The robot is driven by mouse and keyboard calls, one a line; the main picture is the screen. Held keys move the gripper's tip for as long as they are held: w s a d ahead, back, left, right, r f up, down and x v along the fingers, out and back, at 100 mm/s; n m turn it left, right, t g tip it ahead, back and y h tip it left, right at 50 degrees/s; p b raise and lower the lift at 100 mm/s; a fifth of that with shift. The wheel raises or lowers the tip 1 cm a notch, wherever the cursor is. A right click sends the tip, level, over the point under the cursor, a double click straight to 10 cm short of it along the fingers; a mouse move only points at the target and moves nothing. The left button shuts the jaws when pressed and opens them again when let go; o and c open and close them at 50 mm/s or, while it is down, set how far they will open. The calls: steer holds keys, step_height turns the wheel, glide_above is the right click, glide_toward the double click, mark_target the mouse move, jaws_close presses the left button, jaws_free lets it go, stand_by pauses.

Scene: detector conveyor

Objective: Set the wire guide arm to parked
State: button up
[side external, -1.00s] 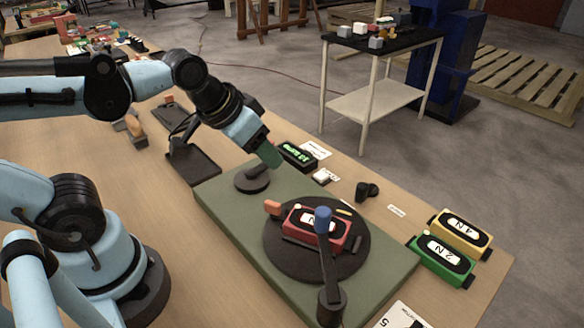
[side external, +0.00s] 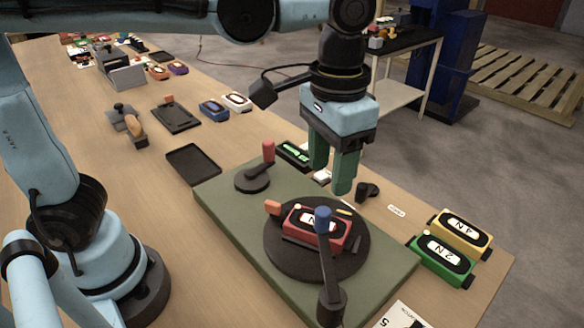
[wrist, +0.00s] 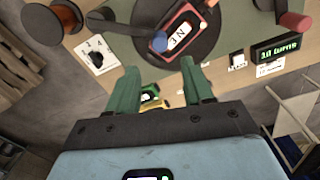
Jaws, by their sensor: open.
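A black bar with a blue knob (side external: 323,213), which looks like the wire guide arm (side external: 328,262), reaches from a pivot at the green base's front edge over the dark turntable (side external: 285,262). The blue knob also shows in the wrist view (wrist: 159,43). A red box marked N (side external: 318,233) lies on the turntable under the bar's knob end. My gripper (side external: 331,176) is open and empty, pointing down above the base's back edge, apart from the knob. In the wrist view my gripper's fingers (wrist: 158,70) are spread below the blue knob. No parked mark is readable.
A red upright handle (side external: 268,151) stands on a round disc at the base's far left. A green-lit display (side external: 294,154) and a black knob (side external: 367,191) sit along the back. Yellow (side external: 462,231) and green (side external: 443,261) boxes stand right. A black tray (side external: 193,164) lies left.

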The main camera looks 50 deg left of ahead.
mark_target(326, 210)
step_height(326, 210, down, 9)
steer(key=shift+f, duration=0.15)
stand_by(0.4)
steer(key=shift+c, duration=0.5)
jaws_close()
